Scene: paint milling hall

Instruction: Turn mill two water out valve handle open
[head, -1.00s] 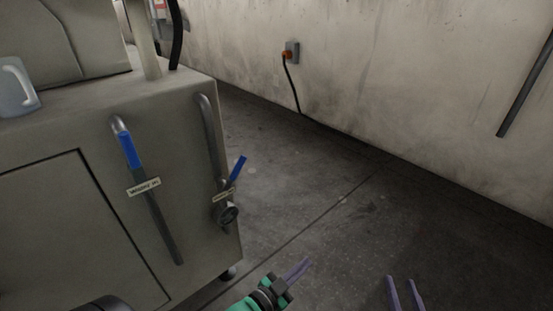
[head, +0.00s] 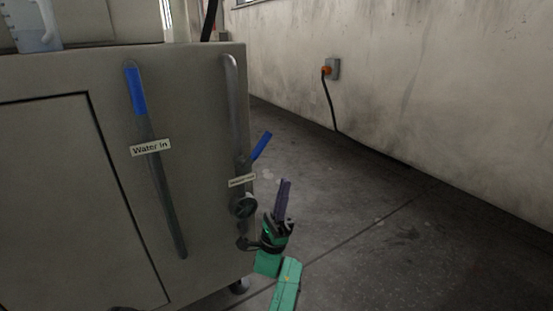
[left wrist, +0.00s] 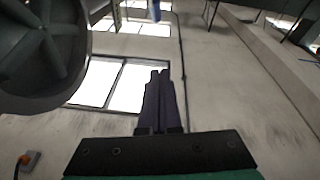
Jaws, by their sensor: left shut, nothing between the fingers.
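The water out valve handle (head: 261,146) is a blue lever sticking out up and to the right from the right-hand pipe on the mill cabinet's (head: 60,190) side. A small label (head: 242,181), too blurred to read fully, sits below it, with a dark round handwheel (head: 243,206) under that. My left gripper (head: 284,184) points up, shut and empty, below and right of the blue lever and apart from it. In the left wrist view its fingers (left wrist: 159,100) are together, with a dark wheel (left wrist: 45,50) close at upper left. My right gripper is out of view.
The Water In pipe with its blue handle (head: 137,92) stands to the left, labelled "Water In" (head: 150,148). A clear jug (head: 37,30) stands on the cabinet top. A wall socket with an orange plug (head: 331,69) is behind. The floor at right is clear.

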